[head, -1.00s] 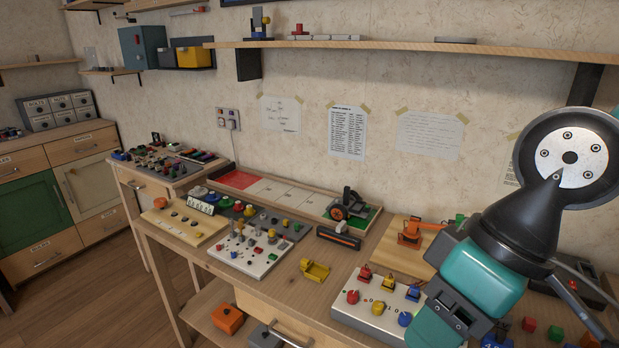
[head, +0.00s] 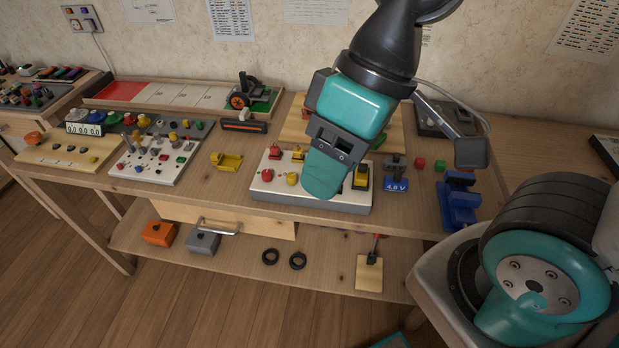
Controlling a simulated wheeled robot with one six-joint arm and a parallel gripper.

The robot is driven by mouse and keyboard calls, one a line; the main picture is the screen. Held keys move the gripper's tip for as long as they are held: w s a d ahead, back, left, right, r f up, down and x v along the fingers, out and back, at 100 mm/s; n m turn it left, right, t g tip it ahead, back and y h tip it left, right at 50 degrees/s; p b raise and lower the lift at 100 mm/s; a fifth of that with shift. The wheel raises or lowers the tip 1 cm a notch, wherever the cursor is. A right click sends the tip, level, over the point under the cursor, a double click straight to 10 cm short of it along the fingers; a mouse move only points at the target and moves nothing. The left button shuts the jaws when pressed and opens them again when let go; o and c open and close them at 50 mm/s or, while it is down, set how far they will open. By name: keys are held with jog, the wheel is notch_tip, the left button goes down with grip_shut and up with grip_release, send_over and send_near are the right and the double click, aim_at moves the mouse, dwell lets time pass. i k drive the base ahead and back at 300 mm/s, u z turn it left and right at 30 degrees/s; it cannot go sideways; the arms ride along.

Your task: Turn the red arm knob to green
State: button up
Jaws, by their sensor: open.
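A white control panel (head: 312,198) lies on the workbench. The red knob (head: 267,176) sits at its left, with a yellow knob (head: 292,179) just right of it. A small red toy arm (head: 274,153) and a small yellow one (head: 298,153) stand behind them. My gripper (head: 325,178) hangs over the middle of the panel, right of both knobs, and is open; only one teal finger shows clearly. It covers part of the panel, including the blue knob. The red knob's pointer and marks are too small to read.
A yellow tray-like part (head: 227,162) lies left of the panel. A white switch board (head: 163,153) is further left. A blue stand (head: 459,203) and small colored cubes (head: 420,163) are to the right. A wooden board lies behind my arm.

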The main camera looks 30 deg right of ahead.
aim_at(266, 174)
jog(key=u, duration=0.85)
jog(key=i, duration=0.35)
jog(key=z, duration=0.85)
